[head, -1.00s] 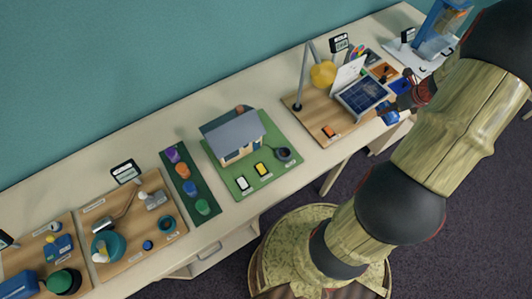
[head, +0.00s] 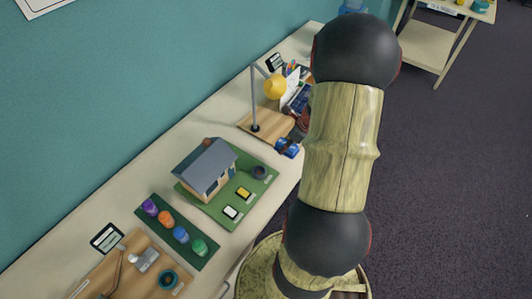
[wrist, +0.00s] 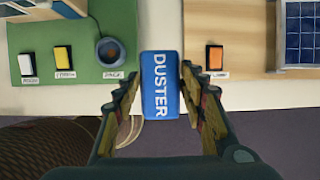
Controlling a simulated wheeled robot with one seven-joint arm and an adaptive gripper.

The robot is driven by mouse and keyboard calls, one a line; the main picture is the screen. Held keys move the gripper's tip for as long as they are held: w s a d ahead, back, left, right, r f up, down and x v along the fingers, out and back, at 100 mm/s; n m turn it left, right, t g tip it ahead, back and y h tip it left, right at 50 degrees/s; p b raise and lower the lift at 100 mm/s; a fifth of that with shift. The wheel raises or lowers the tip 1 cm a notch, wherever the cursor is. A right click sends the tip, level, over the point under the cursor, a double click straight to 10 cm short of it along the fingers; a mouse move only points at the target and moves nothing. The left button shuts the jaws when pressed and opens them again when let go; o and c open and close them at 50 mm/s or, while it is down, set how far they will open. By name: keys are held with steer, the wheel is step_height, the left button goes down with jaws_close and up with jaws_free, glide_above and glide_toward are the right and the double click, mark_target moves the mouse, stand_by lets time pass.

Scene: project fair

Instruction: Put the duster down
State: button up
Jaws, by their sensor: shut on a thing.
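The duster (wrist: 160,85) is a blue block with the white word DUSTER on top. My gripper (wrist: 160,78) is shut on it, with one finger along each long side. In the wrist view it appears over the gap between the green house board and the wooden lamp board, its near end crossing the table's front edge. In the head view the duster (head: 291,150) shows at the table's front side, partly covered by my gripper. I cannot tell whether it touches the table (head: 130,215).
The green board (head: 235,198) with a model house (head: 208,170) and several small items lies to the left. The wooden board (head: 268,124) with a yellow lamp (head: 275,87) and solar panel lies to the right. A narrow strip between them is clear. A cart (head: 430,45) stands far right.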

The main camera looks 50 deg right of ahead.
mark_target(280, 140)
steer(key=w, duration=0.1)
steer(key=w+f, duration=0.2)
steer(key=w, duration=0.1)
steer(key=shift+a, duration=0.15)
steer(key=w+f, duration=0.2)
steer(key=w+f+b, duration=0.1)
steer(key=w+f, duration=0.1)
steer(key=f, duration=0.1)
steer(key=shift+w+f+b, duration=0.1)
steer(key=shift+w+b, duration=0.2)
steer(key=shift+s+b+x, duration=0.2)
steer(key=shift+b+x, duration=0.15)
steer(key=shift+x, duration=0.55)
steer(key=shift+s+b+x, duration=0.15)
steer(key=shift+b+x, duration=0.15)
steer(key=shift+x, duration=0.6)
steer(key=shift+f, duration=0.2)
steer(key=shift+f, duration=0.15)
steer(key=o, duration=1.3)
